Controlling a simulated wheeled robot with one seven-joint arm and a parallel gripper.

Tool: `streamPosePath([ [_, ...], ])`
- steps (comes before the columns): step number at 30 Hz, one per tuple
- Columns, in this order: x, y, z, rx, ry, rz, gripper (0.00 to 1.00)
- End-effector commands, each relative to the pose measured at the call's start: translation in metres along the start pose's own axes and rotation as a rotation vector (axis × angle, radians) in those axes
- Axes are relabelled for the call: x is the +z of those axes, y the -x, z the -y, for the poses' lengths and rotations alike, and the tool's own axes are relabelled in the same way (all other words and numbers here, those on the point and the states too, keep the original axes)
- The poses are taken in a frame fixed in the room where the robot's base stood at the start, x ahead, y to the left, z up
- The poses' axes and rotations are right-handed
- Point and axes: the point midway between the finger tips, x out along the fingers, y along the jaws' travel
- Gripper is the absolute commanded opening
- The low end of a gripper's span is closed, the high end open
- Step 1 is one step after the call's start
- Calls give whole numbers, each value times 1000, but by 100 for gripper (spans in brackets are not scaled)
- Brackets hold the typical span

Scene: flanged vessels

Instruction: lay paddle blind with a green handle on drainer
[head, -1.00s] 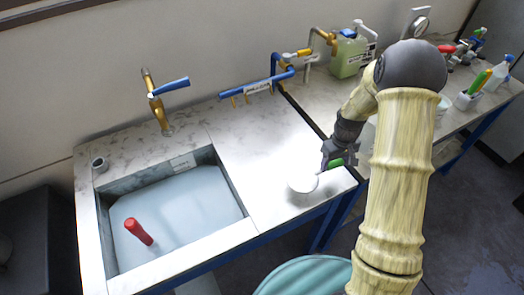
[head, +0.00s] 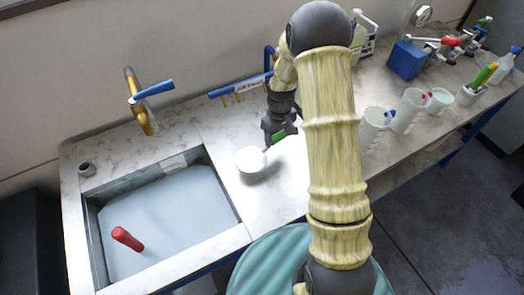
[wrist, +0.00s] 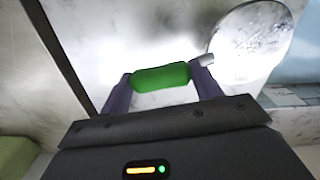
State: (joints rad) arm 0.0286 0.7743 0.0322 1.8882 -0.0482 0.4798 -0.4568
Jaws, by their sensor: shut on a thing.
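The paddle blind has a pale round disc (head: 251,159) and a green handle (head: 278,138). My gripper (head: 281,130) is shut on the green handle. In the wrist view, the handle (wrist: 160,77) lies across between the two fingers, and the disc (wrist: 250,42) extends to the upper right. The drainer (head: 275,190) is the pale, bright worktop right of the sink. The disc is over it, with a shadow just below; I cannot tell whether it touches.
White jugs (head: 373,125), a blue block (head: 408,60) and a pen cup (head: 468,95) stand on the right bench.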

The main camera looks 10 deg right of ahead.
Motion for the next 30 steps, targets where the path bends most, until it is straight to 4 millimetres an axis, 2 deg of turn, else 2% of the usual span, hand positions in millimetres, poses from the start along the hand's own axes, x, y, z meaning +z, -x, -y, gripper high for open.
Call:
streamPosePath([
  [13,-3,1,6,1,10,-1,13],
  [17,2,4,4,2,-44,0,13],
  [23,26,17,-6,8,-337,5,13],
  [30,70,39,-15,10,-875,3,13],
])
